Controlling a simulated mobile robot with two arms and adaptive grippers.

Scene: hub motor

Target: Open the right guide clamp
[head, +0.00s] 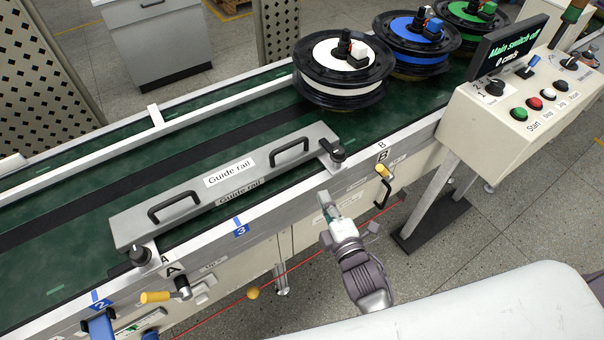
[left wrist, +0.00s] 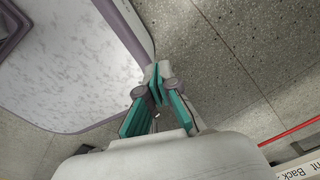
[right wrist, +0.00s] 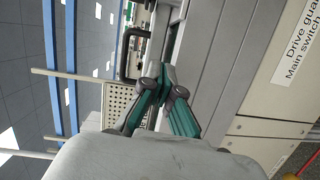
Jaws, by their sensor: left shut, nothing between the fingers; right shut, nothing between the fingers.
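The right guide clamp (head: 383,172), marked B, is on the front side of the conveyor. Its yellow-tipped lever sits near the right end of the guide rail (head: 200,203). A black knob (head: 333,153) is at that end of the rail. My right gripper (head: 325,198) is shut and empty, apart from the clamp, to its left and lower in the head view. It also shows shut in the right wrist view (right wrist: 163,72). My left gripper (left wrist: 157,80) is shut and empty over the floor in the left wrist view; the head view does not show it.
The left clamp (head: 165,294), marked A, has a yellow lever. Spools with white (head: 343,72), blue (head: 424,35) and green centres stand on the belt. A control panel (head: 530,100) stands right of the clamp; its screen reads "Main switch off". A red cord runs along the conveyor front.

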